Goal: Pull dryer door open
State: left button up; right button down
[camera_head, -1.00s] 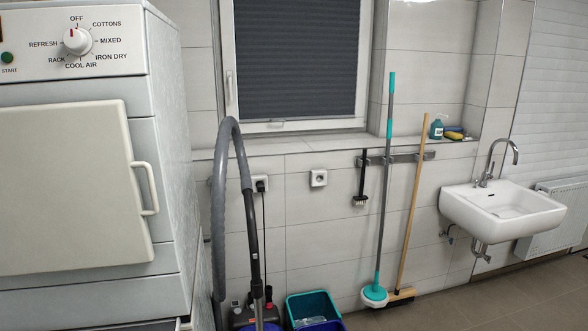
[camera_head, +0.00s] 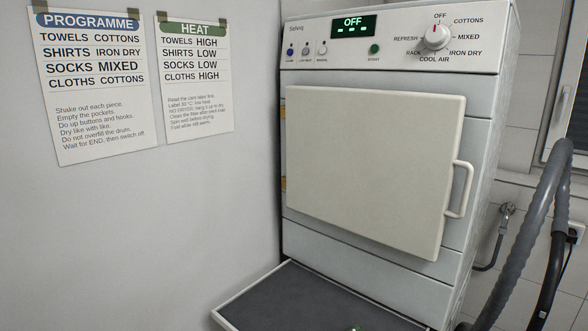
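The white dryer (camera_head: 375,250) stands in the middle of the head view. Its square cream door (camera_head: 375,165) lies against the front and looks shut. A white bow handle (camera_head: 460,190) sticks out at the door's right edge, with nothing touching it. The dryer's panel has a lit display (camera_head: 353,26) reading OFF and a white dial (camera_head: 436,37) whose mark points up toward OFF. Neither of my grippers shows in the view.
A dark-topped shelf (camera_head: 300,300) juts out below the dryer; a small green bit at the bottom edge is unclear. A wall (camera_head: 215,215) with two notices stands close on the left. A grey vacuum hose (camera_head: 535,220) hangs on the right.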

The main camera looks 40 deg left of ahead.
aim_at(377, 165)
jog(key=u, duration=0.85)
